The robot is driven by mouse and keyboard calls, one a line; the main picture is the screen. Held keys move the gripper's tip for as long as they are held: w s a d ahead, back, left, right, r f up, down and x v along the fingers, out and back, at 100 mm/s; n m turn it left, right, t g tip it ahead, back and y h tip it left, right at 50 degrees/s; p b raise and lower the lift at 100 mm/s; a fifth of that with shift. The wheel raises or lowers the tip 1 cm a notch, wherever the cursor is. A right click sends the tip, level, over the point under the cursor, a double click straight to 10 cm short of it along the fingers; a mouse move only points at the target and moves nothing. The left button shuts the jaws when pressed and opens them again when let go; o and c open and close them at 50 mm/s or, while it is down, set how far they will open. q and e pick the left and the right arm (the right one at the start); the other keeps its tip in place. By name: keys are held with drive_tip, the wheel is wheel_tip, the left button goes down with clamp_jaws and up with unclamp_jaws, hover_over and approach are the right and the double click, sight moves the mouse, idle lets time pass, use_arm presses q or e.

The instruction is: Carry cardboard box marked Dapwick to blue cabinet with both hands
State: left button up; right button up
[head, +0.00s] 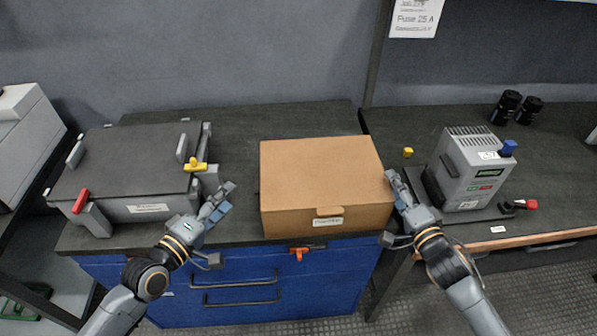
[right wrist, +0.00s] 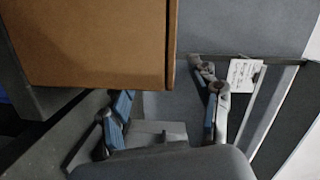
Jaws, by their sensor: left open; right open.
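The brown cardboard box (head: 325,180) sits on the dark top of the blue cabinet (head: 240,285), near its front right corner. A small white label on its front is too small to read surely. My left gripper (head: 222,200) is open and empty, left of the box with a gap between. My right gripper (head: 396,188) is open at the box's right side, very close to it; I cannot tell whether it touches. In the right wrist view the box (right wrist: 90,40) is at upper left, beyond the open right fingers (right wrist: 165,100), with nothing between them.
A grey case (head: 130,165) with red and yellow latches stands left on the same top. A grey device (head: 470,165) with a blue knob stands on the right bench. Black cylinders (head: 508,105) are behind it. Free top shows behind the box.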

drive_tip(key=v, duration=0.9)
drive_tip(key=shift+s, duration=0.1)
idle(0.5)
